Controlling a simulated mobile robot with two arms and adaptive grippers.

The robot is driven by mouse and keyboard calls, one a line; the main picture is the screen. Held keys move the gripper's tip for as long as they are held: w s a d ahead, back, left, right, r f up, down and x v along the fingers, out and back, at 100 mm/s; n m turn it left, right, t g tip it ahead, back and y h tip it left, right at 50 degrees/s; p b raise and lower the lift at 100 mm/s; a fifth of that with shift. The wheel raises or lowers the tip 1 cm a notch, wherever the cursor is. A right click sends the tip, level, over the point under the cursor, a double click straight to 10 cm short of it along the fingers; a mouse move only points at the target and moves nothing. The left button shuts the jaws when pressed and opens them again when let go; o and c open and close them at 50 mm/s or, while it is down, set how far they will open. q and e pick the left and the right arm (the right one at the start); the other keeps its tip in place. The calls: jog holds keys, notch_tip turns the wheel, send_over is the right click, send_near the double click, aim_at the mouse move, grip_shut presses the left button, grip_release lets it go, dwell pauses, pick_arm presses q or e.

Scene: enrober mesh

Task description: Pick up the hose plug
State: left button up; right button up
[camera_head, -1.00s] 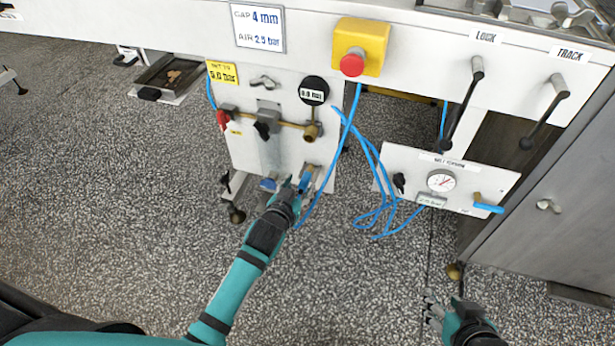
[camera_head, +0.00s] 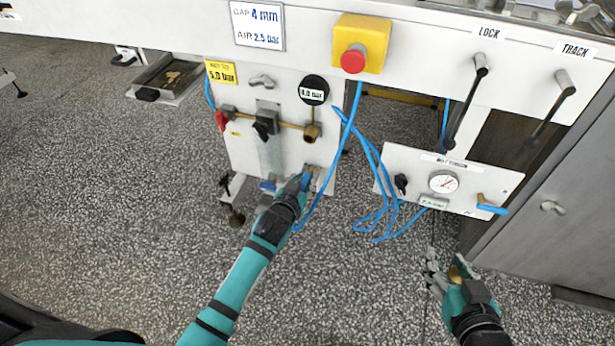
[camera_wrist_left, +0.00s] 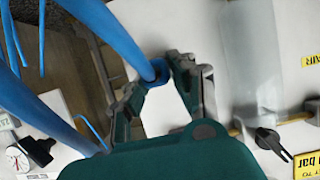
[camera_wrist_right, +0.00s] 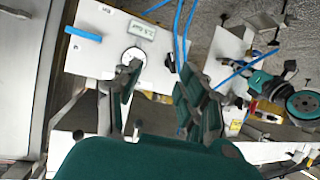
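The hose plug (camera_wrist_left: 156,72) is a dark blue collar at the end of a thick blue hose, in the left wrist view. My left gripper (camera_wrist_left: 158,74) has a fingertip against each side of it, with only the plug's width between them. In the head view my left gripper (camera_head: 303,186) is at the lower right edge of the white valve panel (camera_head: 240,160), and the plug is mostly hidden by the fingers. My right gripper (camera_head: 447,274) is open and empty, below the gauge panel; its spread fingers show in the right wrist view (camera_wrist_right: 158,75).
Loose blue hoses (camera_head: 370,190) hang between the valve panel and the gauge panel (camera_head: 405,165). A red emergency button (camera_head: 353,60) on a yellow box and two black levers (camera_head: 465,105) are above. A grey cabinet (camera_head: 550,200) stands right.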

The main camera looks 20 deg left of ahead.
pick_arm(q)
grip_shut()
jog(key=shift+r, duration=0.15)
pick_arm(e)
jog(key=shift+s+f, duration=0.1)
